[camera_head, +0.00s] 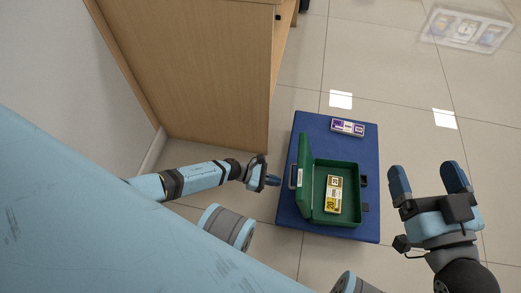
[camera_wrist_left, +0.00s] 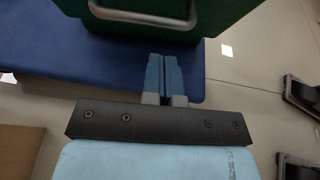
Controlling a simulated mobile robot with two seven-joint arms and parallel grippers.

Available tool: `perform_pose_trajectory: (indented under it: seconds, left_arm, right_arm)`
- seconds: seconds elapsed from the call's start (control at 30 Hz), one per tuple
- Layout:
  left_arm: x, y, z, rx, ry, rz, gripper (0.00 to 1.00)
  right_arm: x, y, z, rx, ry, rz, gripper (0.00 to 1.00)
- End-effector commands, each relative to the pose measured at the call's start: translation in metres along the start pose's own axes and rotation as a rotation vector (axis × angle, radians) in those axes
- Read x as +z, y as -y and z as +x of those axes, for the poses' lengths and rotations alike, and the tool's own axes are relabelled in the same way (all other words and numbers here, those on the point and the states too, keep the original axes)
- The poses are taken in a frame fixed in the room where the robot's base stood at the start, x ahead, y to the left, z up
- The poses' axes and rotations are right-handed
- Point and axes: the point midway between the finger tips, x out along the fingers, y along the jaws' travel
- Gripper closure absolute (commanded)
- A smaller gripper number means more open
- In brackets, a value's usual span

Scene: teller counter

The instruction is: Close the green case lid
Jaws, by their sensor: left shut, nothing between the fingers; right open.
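The green case (camera_head: 337,221) lies open on a blue platform (camera_head: 310,125). Its lid (camera_head: 304,178) stands up along the left side, with a grey handle on its outer face. A yellow banknote bundle (camera_head: 333,194) lies inside the case. My left gripper (camera_head: 273,180) is shut and empty, just left of the lid and apart from it in the head view. In the left wrist view its closed fingers (camera_wrist_left: 167,75) point toward the green lid (camera_wrist_left: 225,12) and its handle (camera_wrist_left: 145,20). My right gripper (camera_head: 428,180) is open and empty, right of the platform.
A purple-and-white bundle (camera_head: 347,128) lies on the platform behind the case. A wooden cabinet (camera_head: 190,70) stands at the back left. The tiled floor (camera_head: 400,110) right of the platform is mostly clear.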

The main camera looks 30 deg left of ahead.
Motion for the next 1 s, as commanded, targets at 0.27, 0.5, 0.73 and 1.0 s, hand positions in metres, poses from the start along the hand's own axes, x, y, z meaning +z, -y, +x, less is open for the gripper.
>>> perform_pose_trajectory:
  seconds: [0.27,0.5,0.73,1.0]
  left_arm:
    - [0.017,0.000,0.016,0.001,-0.001,-0.002,1.00]
    - [0.018,0.000,0.016,0.001,-0.001,-0.002,1.00]
    - [0.021,-0.001,0.015,0.001,-0.010,-0.001,1.00]
    - [0.025,-0.003,0.009,0.000,-0.059,-0.001,1.00]
  right_arm:
    - [0.000,0.000,0.000,0.000,0.000,0.000,0.11]
    - [0.000,0.000,0.000,0.000,0.000,0.000,0.11]
    - [-0.004,0.001,0.000,-0.001,0.003,0.005,0.11]
    - [-0.001,0.007,-0.005,-0.005,0.050,0.081,0.11]
